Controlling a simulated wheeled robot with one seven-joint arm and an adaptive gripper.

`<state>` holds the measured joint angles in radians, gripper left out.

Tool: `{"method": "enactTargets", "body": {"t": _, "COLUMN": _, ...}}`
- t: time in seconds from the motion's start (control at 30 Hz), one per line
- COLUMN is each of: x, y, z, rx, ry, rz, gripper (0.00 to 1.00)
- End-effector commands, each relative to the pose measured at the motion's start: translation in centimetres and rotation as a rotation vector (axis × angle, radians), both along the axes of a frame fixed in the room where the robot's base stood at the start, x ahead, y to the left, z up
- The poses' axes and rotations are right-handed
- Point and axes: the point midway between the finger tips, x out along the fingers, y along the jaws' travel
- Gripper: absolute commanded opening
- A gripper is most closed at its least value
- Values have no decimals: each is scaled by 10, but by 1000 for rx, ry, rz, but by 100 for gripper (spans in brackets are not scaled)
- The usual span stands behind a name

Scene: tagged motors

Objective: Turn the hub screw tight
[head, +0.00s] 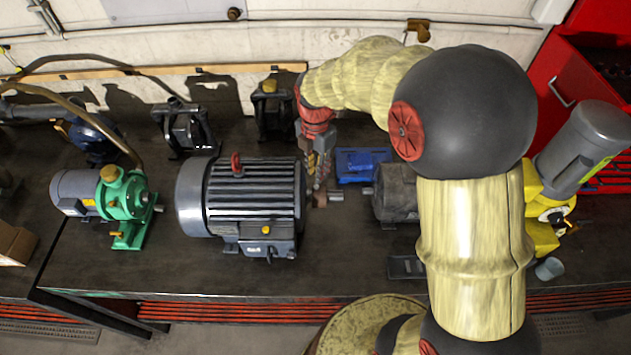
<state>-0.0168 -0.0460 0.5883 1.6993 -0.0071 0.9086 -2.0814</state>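A large dark grey ribbed motor (253,188) lies on the workbench, left of the picture's middle, with its shaft end to the right. My gripper (319,185) points down close beside the right end of this motor, by a small brownish part (319,200). I cannot tell if it touches that part. The fingers are small and seen nearly edge-on, so their opening is unclear. I cannot make out the hub screw; it may be hidden by the fingers or too small.
A dark motor (396,192) stands right of the gripper, partly behind my arm, with a blue box (362,164) behind. A green pump (124,205) is at left, a grey-and-yellow motor (580,150) at right. The front of the bench (200,275) is mostly clear.

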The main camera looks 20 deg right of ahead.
Motion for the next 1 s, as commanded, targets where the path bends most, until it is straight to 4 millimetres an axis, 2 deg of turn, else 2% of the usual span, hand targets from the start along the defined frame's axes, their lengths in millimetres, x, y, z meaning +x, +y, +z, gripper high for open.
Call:
{"method": "enactTargets", "body": {"t": 0.03, "x": -1, "y": 0, "z": -10, "rx": 0, "ry": 4, "rz": -1, "gripper": 21}}
{"method": "enactTargets", "body": {"t": 0.2, "x": -1, "y": 0, "z": -36, "rx": 0, "ry": 4, "rz": -2, "gripper": 21}}
{"method": "enactTargets", "body": {"t": 0.4, "x": -1, "y": 0, "z": -54, "rx": 0, "ry": 2, "rz": -2, "gripper": 21}}
{"method": "enactTargets", "body": {"t": 0.73, "x": -1, "y": 0, "z": -57, "rx": 0, "ry": 1, "rz": -3, "gripper": 21}}
{"method": "enactTargets", "body": {"t": 1.0, "x": -1, "y": 0, "z": -57, "rx": 0, "ry": 1, "rz": -3, "gripper": 5}}
